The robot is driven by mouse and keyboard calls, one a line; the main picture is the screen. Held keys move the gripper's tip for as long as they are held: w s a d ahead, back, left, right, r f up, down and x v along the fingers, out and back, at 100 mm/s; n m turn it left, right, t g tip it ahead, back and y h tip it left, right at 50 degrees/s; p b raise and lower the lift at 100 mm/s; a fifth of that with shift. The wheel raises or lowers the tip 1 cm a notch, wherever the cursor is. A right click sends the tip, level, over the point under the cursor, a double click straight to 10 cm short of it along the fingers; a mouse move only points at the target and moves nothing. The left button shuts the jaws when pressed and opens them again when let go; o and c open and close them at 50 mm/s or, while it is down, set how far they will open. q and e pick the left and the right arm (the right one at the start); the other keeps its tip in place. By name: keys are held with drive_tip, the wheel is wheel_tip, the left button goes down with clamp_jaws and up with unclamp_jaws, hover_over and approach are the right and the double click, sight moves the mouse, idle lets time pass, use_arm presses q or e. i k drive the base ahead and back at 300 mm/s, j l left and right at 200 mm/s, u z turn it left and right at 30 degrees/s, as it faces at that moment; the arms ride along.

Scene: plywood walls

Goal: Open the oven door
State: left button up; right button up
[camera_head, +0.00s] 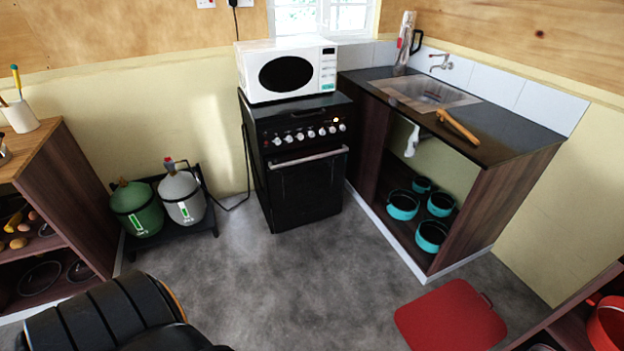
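The black oven (295,150) stands on the floor against the back wall, left of the sink counter. Its door (308,190) is shut. A light metal handle (310,158) runs across the top of the door, below a row of white knobs (303,134). Neither of my grippers is in view, and nothing touches the handle.
A white microwave (328,72) sits on the oven. The sink counter (500,142), with blue pots in its open cupboard, adjoins at right. Gas bottles (182,197) stand left. A red seat (450,317) and black padded shape (105,315) are in front. Grey floor (300,280) before the oven is clear.

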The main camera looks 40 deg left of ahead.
sight(303, 176)
drive_tip(key=j+u, duration=0.1)
drive_tip(key=u, duration=0.7)
drive_tip(key=i+j+u, duration=0.2)
drive_tip(key=i+u, duration=0.5)
drive_tip(key=i, duration=0.15)
drive_tip(key=i+u, duration=0.35)
drive_tip(key=i, duration=0.1)
